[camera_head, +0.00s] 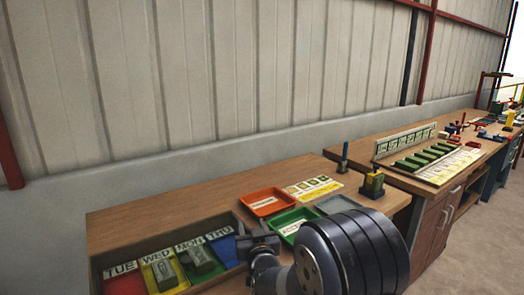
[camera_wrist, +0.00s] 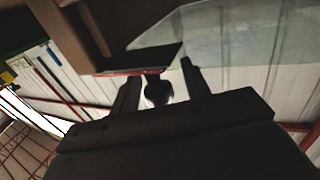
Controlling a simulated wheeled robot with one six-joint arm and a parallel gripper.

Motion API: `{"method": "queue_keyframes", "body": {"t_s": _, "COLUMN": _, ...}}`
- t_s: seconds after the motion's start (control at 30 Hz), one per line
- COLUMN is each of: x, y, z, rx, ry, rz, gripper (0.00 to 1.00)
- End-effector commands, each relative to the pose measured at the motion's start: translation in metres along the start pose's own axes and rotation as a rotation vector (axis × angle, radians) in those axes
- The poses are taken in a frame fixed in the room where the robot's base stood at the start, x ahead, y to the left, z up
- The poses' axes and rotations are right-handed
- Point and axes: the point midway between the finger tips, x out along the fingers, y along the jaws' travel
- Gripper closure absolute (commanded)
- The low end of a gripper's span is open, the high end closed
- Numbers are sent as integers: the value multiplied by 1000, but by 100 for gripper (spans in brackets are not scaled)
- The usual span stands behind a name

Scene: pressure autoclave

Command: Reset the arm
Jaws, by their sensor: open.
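My gripper (camera_wrist: 160,71) shows in the wrist view with its two dark fingers apart. A dark rounded shape (camera_wrist: 158,92) appears between the fingers; I cannot tell what it is or whether anything touches it. In the head view my dark arm reaches over the front of the near wooden bench (camera_head: 135,212), and its links hide part of the bench top. The fingers are not clear in that view.
The near bench carries a tray with day-labelled compartments (camera_head: 122,268), an orange tray (camera_head: 266,201), a green tray (camera_head: 293,222) and a grey tray (camera_head: 337,204). A second bench (camera_head: 400,148) stands to the right. A ribbed wall (camera_head: 220,75) runs behind.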

Motion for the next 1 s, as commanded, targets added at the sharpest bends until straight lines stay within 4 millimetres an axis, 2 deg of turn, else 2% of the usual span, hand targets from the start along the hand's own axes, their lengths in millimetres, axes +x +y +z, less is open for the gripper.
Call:
{"method": "queue_keyframes", "body": {"t_s": 0.03, "x": -1, "y": 2, "z": -5, "rx": -1, "ry": -1, "rz": -12, "gripper": 55}}
{"method": "queue_keyframes", "body": {"t_s": 0.37, "x": -6, "y": 1, "z": -5, "rx": 1, "ry": -3, "rz": -112, "gripper": 55}}
{"method": "queue_keyframes", "body": {"t_s": 0.43, "x": -17, "y": 1, "z": 0, "rx": 3, "ry": 0, "rz": -115, "gripper": 55}}
{"method": "queue_keyframes", "body": {"t_s": 1.0, "x": -115, "y": 13, "z": 1, "rx": 2, "ry": 1, "rz": -114, "gripper": 55}}
